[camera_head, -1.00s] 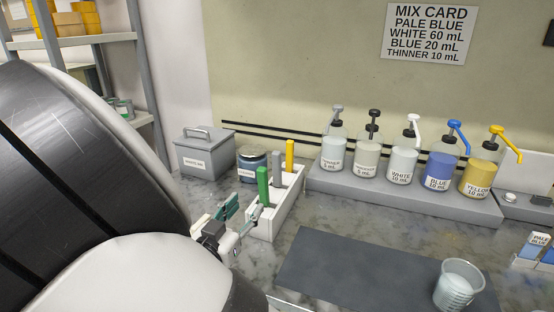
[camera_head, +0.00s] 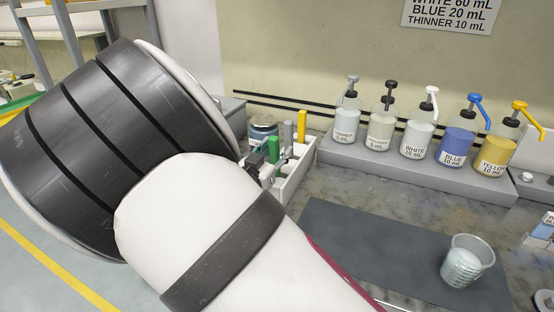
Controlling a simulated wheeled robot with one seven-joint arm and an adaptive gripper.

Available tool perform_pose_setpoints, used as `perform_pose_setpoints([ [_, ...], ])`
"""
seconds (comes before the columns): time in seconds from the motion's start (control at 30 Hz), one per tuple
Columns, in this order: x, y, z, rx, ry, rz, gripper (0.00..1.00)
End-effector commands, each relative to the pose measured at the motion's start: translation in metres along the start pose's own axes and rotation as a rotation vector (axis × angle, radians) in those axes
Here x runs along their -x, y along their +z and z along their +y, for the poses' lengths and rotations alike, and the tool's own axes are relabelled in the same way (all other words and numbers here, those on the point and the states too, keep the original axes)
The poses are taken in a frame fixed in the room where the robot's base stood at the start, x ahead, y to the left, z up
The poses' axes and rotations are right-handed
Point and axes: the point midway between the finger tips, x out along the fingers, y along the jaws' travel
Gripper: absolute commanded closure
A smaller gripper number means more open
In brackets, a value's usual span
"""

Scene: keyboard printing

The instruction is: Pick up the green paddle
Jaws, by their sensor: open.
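The green paddle (camera_head: 274,150) stands upright in a white rack (camera_head: 298,178) on the counter, beside a grey paddle (camera_head: 288,134) and a yellow paddle (camera_head: 302,126). My gripper (camera_head: 262,168) is at the near left end of the rack, close to the green paddle. Its jaws are open. My arm hides much of the gripper, so I cannot tell whether a finger touches the paddle.
A blue-labelled jar (camera_head: 262,130) stands behind the rack. Several pump bottles, including the blue one (camera_head: 457,146), stand on a grey shelf (camera_head: 400,160). A beaker (camera_head: 466,262) stands on a dark mat (camera_head: 375,245). My arm fills the left.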

Motion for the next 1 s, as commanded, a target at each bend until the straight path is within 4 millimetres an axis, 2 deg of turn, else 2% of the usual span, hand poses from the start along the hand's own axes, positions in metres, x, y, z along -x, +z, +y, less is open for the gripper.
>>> perform_pose_setpoints([
  [0.17, 0.000, 0.000, -0.001, 0.000, -0.001, 0.000, 0.57],
  [0.37, 0.000, 0.000, -0.001, 0.000, -0.001, 0.000, 1.00],
  [0.77, 0.000, -0.002, -0.001, -0.001, -0.001, 0.000, 1.00],
  [1.0, 0.000, -0.022, 0.000, -0.004, -0.001, 0.000, 1.00],
])
